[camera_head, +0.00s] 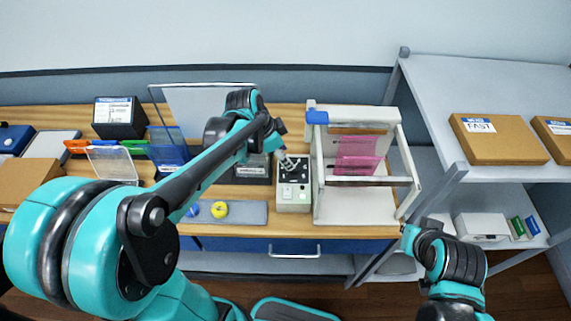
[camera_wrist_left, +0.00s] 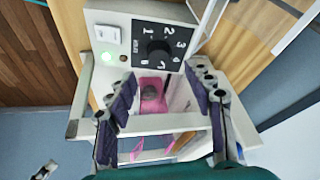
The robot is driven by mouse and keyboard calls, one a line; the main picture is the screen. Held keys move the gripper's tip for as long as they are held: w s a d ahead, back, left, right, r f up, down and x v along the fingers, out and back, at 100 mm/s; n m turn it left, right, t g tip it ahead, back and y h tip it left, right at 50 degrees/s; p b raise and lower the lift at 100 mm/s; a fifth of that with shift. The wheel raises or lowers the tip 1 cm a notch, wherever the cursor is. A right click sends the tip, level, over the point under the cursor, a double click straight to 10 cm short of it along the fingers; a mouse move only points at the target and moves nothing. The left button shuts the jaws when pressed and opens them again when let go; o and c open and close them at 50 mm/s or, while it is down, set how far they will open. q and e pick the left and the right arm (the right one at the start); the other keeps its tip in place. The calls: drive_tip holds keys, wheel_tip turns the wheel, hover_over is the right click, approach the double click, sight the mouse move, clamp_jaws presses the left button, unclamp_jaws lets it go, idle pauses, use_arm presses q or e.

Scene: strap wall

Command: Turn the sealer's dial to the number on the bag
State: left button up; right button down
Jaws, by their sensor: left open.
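The sealer's control box (camera_head: 294,197) stands beside the sealer's white frame (camera_head: 365,207). In the left wrist view its black panel carries a round black dial (camera_wrist_left: 158,51) ringed by white numbers; where the dial points is not clear.
A grey mat (camera_head: 245,213) with a yellow roll (camera_head: 220,209) lies left of the box. A black labelled box (camera_head: 119,117) and a blue bin (camera_head: 168,148) stand further left. A grey shelf (camera_head: 480,90) with cardboard boxes (camera_head: 498,139) is at the right.

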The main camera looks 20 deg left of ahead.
use_arm(q)
drive_tip(key=b+x, duration=0.2)
drive_tip(key=x, duration=0.5)
drive_tip(key=shift+f, duration=0.1)
drive_tip(key=c, duration=1.2)
